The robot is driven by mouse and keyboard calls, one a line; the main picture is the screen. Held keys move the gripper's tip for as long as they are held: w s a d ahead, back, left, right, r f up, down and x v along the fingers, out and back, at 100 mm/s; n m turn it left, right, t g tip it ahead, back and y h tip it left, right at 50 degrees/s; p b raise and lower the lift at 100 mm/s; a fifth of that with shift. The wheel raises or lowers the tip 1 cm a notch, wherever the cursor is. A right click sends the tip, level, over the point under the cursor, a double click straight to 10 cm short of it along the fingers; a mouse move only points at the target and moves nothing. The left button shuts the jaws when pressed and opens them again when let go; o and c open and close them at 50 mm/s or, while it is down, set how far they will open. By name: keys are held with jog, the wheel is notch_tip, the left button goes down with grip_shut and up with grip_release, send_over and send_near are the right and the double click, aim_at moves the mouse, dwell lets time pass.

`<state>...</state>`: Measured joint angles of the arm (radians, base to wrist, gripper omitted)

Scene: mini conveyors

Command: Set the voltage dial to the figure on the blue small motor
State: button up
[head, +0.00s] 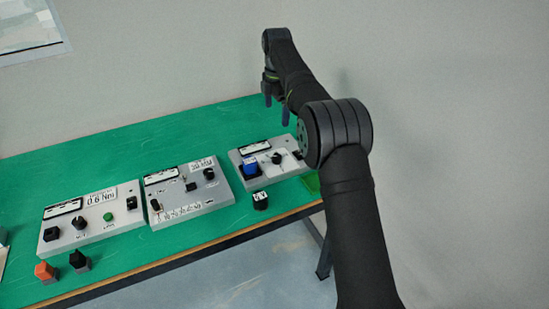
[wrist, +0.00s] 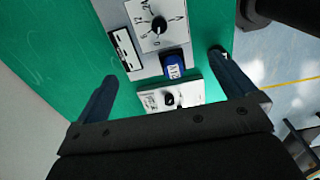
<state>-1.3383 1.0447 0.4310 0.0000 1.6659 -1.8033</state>
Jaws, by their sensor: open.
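The blue small motor (head: 250,164) sits on the front left of the right-hand grey panel (head: 284,170). In the wrist view the blue motor (wrist: 172,66) carries a white label whose figure is too small to read surely. The black voltage dial (head: 277,158) is beside it; in the wrist view the dial (wrist: 158,25) stands on a white plate with figures including 0, 6, 12 and 24. Its light mark seems to face the 0 side, but I cannot be sure. My gripper (wrist: 162,64) is open and empty above the panel, its fingers apart; it shows in the head view (head: 275,98).
A black motor (head: 260,201) with a white label stands in front of the right panel. The middle panel (head: 220,190) and left panel (head: 122,221) carry other knobs. An orange block (head: 45,271) and a black block (head: 79,260) stand near the front edge. The table's back is clear.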

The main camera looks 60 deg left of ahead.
dwell(0.3)
jog(key=c, duration=0.4)
jog(key=w+f, duration=0.1)
jog(key=w, duration=0.2)
jog(key=shift+a+f+t+y, duration=0.15)
jog(key=shift+f+t+y, duration=0.15)
jog(key=shift+f+t, duration=0.1)
jog(key=c, duration=0.6)
jog(key=w+f+n+t+y, duration=0.3)
jog(key=w+f+t, duration=0.15)
jog(key=w, duration=0.65)
jog(key=shift+c, duration=0.2)
jog(key=n+g+y, duration=0.9)
jog(key=n, duration=0.9)
send_near(277, 156)
jog(key=shift+t+y, duration=0.3)
jog(key=shift+t, duration=0.05)
jog(key=x, duration=1)
jog(key=shift+s+f, duration=0.2)
jog(key=shift+s, duration=0.1)
